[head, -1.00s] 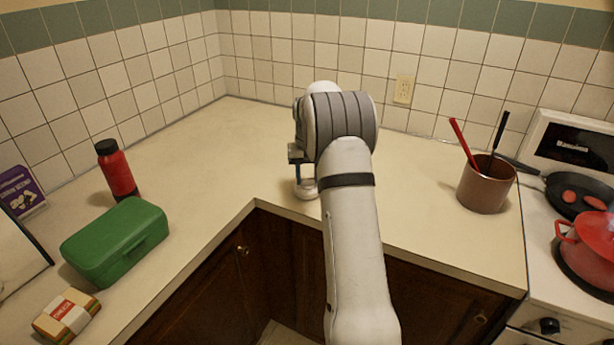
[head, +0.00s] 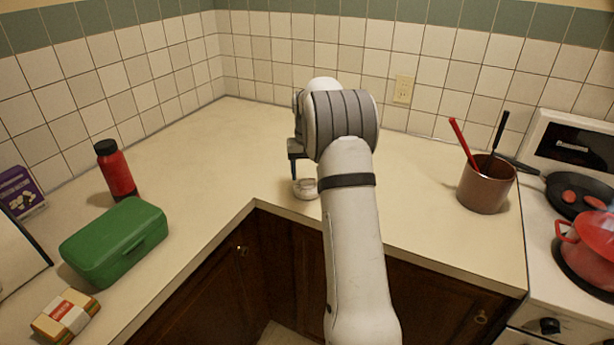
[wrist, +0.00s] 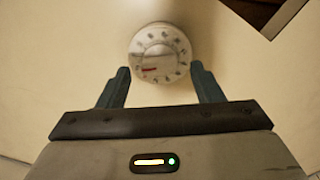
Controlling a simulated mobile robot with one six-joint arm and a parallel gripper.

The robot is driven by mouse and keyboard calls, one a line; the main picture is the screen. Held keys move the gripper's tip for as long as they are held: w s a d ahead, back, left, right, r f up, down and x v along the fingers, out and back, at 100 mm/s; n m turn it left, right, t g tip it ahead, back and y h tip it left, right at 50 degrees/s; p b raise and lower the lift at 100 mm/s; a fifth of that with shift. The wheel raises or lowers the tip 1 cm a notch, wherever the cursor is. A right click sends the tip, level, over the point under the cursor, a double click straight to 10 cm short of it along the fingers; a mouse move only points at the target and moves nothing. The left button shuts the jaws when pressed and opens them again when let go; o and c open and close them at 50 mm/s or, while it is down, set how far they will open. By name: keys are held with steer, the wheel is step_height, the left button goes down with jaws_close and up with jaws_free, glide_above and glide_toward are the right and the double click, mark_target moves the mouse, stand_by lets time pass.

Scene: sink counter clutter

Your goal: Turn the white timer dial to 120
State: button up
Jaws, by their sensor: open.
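The white timer (head: 306,189) stands on the counter near its inner corner edge, partly hidden by my arm in the head view. In the wrist view the round white timer (wrist: 160,53) shows its numbered face and a short red mark at the lower left of the dial. The numbers are too blurred to read. My gripper (wrist: 162,72) is open, its two dark fingers apart, with the timer just beyond the fingertips and nothing held. In the head view my gripper (head: 298,174) is mostly hidden behind my arm, just above the timer.
A green box (head: 115,240), a red bottle (head: 117,172) and a sandwich-like block (head: 66,316) are on the left counter. A brown pot with utensils (head: 486,184) stands at right beside the stove. The counter's front edge is close to the timer.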

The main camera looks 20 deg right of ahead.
mark_target(307, 180)
step_height(307, 180, up, 6)
steer(key=shift+r, duration=0.1)
stand_by(0.4)
